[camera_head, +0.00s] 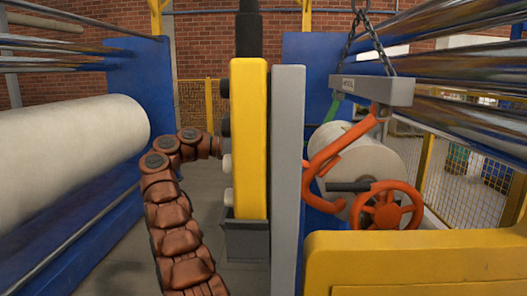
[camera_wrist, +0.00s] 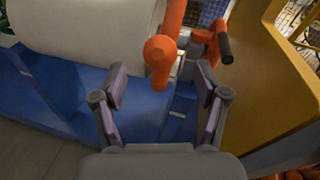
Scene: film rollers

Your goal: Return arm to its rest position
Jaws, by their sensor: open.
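My gripper (camera_wrist: 160,88) is open in the wrist view, with nothing between its two fingers. An orange rounded bar end (camera_wrist: 160,55) lies just beyond the fingertips; I cannot tell whether they touch. In the head view, my brown-covered arm rises from the bottom and bends right behind the yellow and grey column. My gripper is hidden there.
A white roll (camera_head: 370,165) sits at right below a grey hoist beam (camera_head: 372,90) on chains, near an orange hook (camera_head: 335,150) and orange handwheel (camera_head: 385,208). Another white roll (camera_head: 70,145) is at left. A yellow machine body (camera_head: 420,262) fills the lower right.

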